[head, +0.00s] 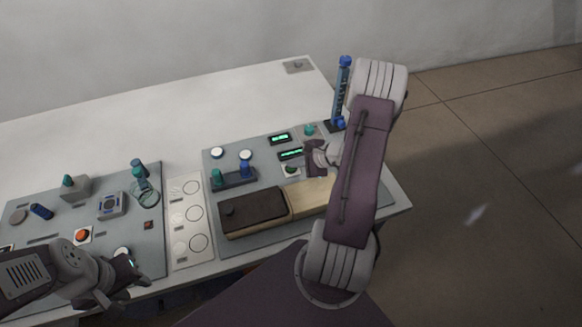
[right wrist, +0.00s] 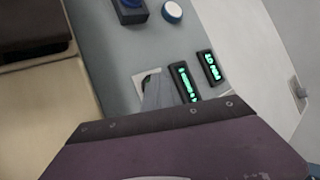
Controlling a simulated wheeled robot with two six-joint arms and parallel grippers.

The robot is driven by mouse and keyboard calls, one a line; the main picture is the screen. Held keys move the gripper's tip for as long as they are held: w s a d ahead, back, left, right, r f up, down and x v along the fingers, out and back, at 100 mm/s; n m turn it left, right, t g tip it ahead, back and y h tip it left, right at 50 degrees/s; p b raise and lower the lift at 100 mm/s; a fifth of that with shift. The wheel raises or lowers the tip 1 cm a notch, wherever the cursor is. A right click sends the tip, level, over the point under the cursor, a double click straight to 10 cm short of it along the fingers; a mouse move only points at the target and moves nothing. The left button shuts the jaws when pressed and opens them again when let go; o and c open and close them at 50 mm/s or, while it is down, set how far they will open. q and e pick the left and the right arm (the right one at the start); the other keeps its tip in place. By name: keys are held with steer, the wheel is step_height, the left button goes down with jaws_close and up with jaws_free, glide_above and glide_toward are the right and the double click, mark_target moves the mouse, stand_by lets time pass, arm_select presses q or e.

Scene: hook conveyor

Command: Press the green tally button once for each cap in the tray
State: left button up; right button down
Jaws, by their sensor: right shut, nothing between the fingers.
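The green tally button (head: 291,170) sits on a small pale square plate on the right grey panel, beside two lit displays. In the right wrist view its pale plate (right wrist: 146,79) shows, with the button mostly hidden behind my finger. My right gripper (head: 302,168) is shut and empty, with its tips at or just above the button; I cannot tell whether they touch. It also shows in the right wrist view (right wrist: 153,92). A long box with a dark brown part (head: 253,212) and a cream part (head: 308,197) lies in front; no caps show in it. My left gripper (head: 122,285) is at the lower left, away from the button.
A white strip with circles (head: 187,220) separates the left panel, with an orange button (head: 82,236).

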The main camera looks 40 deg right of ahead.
mark_target(294, 169)
steer(key=shift+r, duration=0.1)
steer(key=shift+r+p, duration=0.45)
steer(key=shift+r, duration=0.25)
step_height(294, 169, up, 5)
steer(key=p, duration=0.3)
stand_by(0.5)
stand_by(2.1)
